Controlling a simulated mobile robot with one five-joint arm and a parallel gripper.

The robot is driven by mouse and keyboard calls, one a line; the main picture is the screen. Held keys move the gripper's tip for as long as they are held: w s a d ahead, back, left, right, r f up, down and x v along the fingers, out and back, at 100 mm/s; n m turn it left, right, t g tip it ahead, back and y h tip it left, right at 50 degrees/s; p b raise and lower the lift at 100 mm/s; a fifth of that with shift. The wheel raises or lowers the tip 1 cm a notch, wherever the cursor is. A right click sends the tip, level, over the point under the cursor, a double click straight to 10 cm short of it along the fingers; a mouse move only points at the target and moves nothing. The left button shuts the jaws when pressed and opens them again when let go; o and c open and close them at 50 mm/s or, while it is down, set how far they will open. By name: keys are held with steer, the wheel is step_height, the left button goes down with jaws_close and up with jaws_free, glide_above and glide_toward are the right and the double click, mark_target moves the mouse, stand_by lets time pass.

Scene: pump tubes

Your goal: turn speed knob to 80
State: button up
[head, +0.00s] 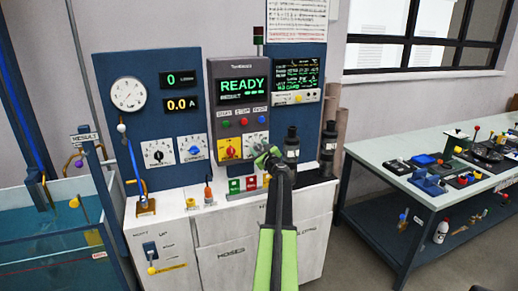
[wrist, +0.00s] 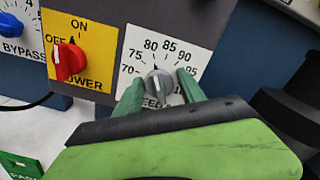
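The speed knob (wrist: 160,86) is a grey round knob on a white dial plate (wrist: 193,48) marked from 70 to 95. The lower part of the plate's label is partly hidden by the fingers and knob. In the head view, my gripper (head: 267,157) is at the lower right of the console (head: 238,75), in front of the speed dial (head: 256,139).
Left of the speed dial is the red power knob (wrist: 68,60) on a yellow plate, then the blue bypass knob (wrist: 10,25). Dark cylinders (head: 291,145) stand right of my gripper. A workbench (head: 375,152) with small items is at the right.

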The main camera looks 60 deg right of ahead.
steer(key=shift+o, duration=0.9)
steer(key=v, duration=1.7)
steer(key=shift+s, duration=0.15)
steer(key=shift+a, duration=0.1)
